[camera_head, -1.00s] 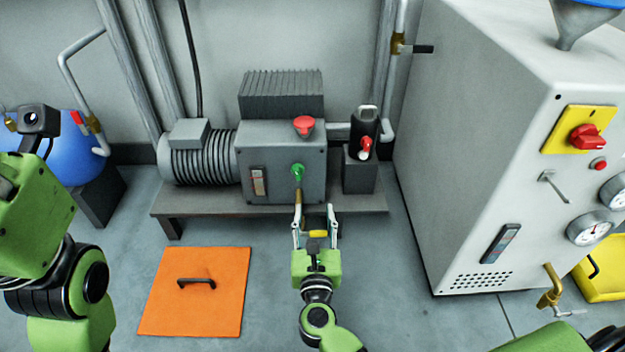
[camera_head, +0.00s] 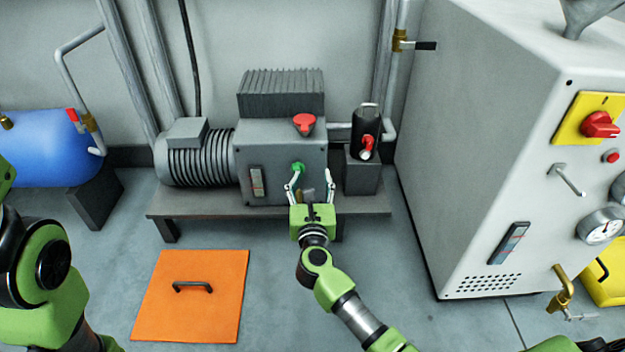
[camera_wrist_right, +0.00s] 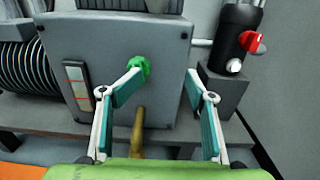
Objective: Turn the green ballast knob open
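The green ballast knob (camera_head: 298,168) sits on the front of the grey pump box (camera_head: 280,146). It also shows in the right wrist view (camera_wrist_right: 139,68). My right gripper (camera_head: 310,174) is open, with its two fingers spread in front of the box. In the right wrist view the left fingertip reaches the lower left edge of the knob; I cannot tell whether it touches. The knob is left of the middle between the fingers (camera_wrist_right: 163,86). Nothing is held. My left arm stands at the left edge of the head view; its gripper is out of view.
A red knob (camera_head: 304,123) is on the box top. A brass drain pipe (camera_wrist_right: 138,130) sticks out below the green knob. A black canister with a red valve (camera_head: 367,147) stands to the right. An orange floor hatch (camera_head: 215,315) and a grey cabinet (camera_head: 475,150) flank the arm.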

